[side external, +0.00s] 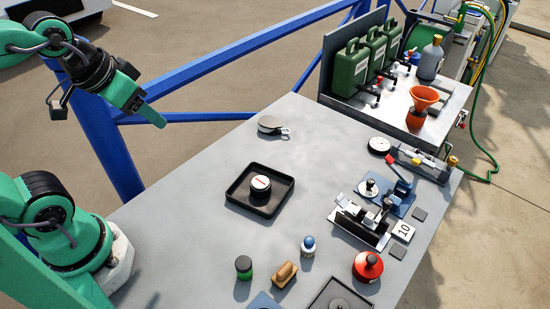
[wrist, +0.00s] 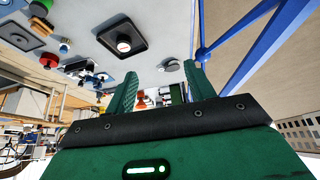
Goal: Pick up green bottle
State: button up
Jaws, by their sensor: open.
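A small green bottle (side external: 244,269) with a dark cap stands upright near the front of the grey table in the side view. A small green shape that looks like it shows at the top left edge of the wrist view (wrist: 40,8), partly cut off. My gripper (side external: 153,116) is raised beyond the table's left edge, far from the bottle. In the wrist view my gripper (wrist: 159,72) has its two green fingers spread apart, with nothing held between them.
A wooden-handled tool (side external: 285,274) and a blue-topped bottle (side external: 308,246) stand close to the green bottle. A black tray (side external: 235,199) holds a round jar. A red container (side external: 367,267) and clamps are on the right. Green jerry cans (side external: 351,68) stand behind. The left tabletop is clear.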

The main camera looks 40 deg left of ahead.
jog(key=shift+d, duration=0.1)
jog(key=n+g, duration=0.5)
jog(key=g, duration=0.1)
send_over(244, 263)
notch_tip(244, 263, down, 16)
jog(key=shift+f, duration=1.35)
jog(key=shift+f, duration=2.6)
